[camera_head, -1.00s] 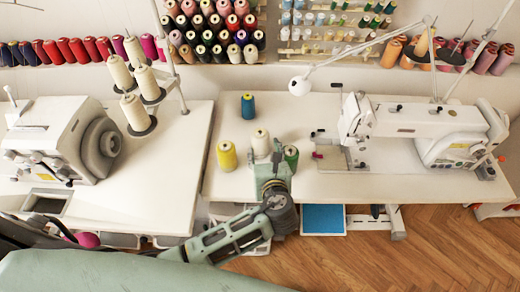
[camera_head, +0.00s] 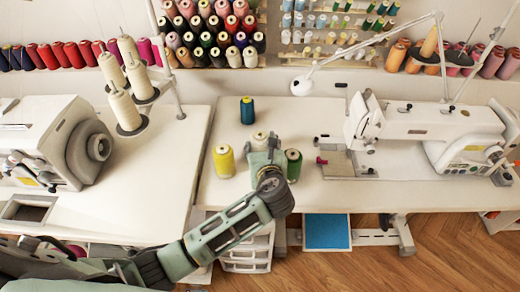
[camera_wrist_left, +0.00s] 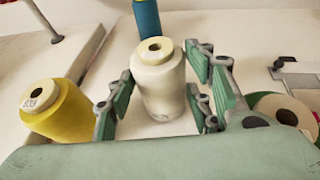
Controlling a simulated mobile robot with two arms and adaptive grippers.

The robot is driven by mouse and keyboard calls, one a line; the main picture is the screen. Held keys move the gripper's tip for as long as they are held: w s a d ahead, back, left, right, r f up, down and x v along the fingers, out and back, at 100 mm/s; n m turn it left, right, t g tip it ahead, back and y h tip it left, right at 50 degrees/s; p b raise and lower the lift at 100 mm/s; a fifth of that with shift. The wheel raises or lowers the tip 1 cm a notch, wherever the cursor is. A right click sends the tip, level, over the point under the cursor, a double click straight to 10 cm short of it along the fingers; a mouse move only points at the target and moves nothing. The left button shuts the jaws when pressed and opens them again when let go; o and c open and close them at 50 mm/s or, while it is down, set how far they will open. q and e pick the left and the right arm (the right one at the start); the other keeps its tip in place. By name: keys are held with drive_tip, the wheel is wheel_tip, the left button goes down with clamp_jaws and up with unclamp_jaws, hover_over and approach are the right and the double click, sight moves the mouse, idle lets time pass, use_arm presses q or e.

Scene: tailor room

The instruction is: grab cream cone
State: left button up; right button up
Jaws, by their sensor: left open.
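The cream cone (camera_head: 260,139) stands upright on the white table, mostly hidden behind my left gripper (camera_head: 262,157) in the head view. In the left wrist view the cream cone (camera_wrist_left: 160,85) stands between the open fingers of my left gripper (camera_wrist_left: 163,92). Finger pads are on both sides of it, and a small gap shows on each side. My right gripper is not in view.
A yellow cone (camera_head: 223,161) stands just left of the gripper, a green cone (camera_head: 292,164) just right, and a blue cone (camera_head: 247,110) behind. A white sewing machine (camera_head: 420,125) is to the right, and another machine (camera_head: 60,145) is on the left table.

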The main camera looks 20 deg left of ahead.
use_arm(q)
drive_tip(key=c, duration=0.9)
